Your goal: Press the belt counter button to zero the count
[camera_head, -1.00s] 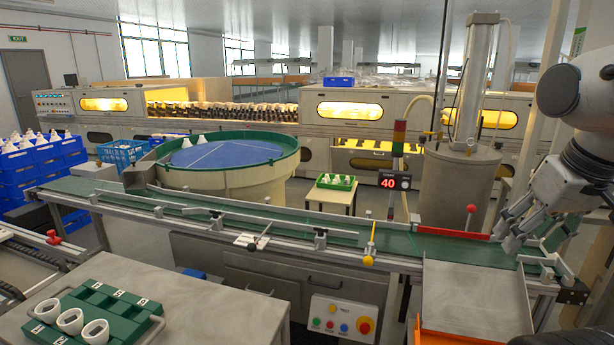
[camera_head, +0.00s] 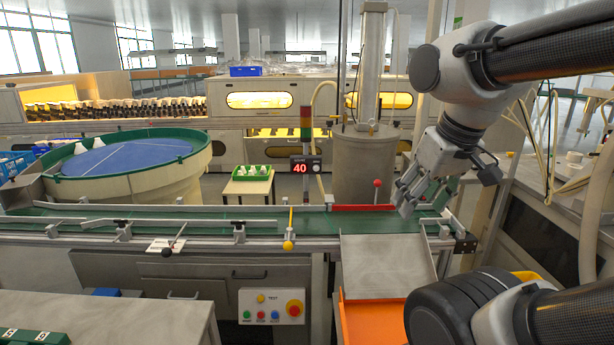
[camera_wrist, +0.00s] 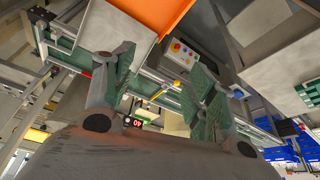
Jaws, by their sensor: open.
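The belt counter (camera_head: 305,165) is a small dark box on the post of the signal tower behind the belt. It shows a red 40. A small pale round spot, seemingly its button (camera_head: 316,167), sits at the right of the digits. The counter also shows small and upside down in the wrist view (camera_wrist: 137,122), beyond the fingers. My gripper (camera_head: 408,196) is open and empty above the right end of the green belt (camera_head: 265,222), well to the right of the counter and apart from it. Its spread fingers fill the middle of the wrist view (camera_wrist: 160,75).
A red-knobbed lever (camera_head: 377,184) and red bar (camera_head: 362,208) lie between gripper and counter. A yellow-knobbed post (camera_head: 289,244) stands at the belt's front. A control panel (camera_head: 272,306) with coloured buttons is below. A metal cylinder (camera_head: 364,170) stands behind the belt.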

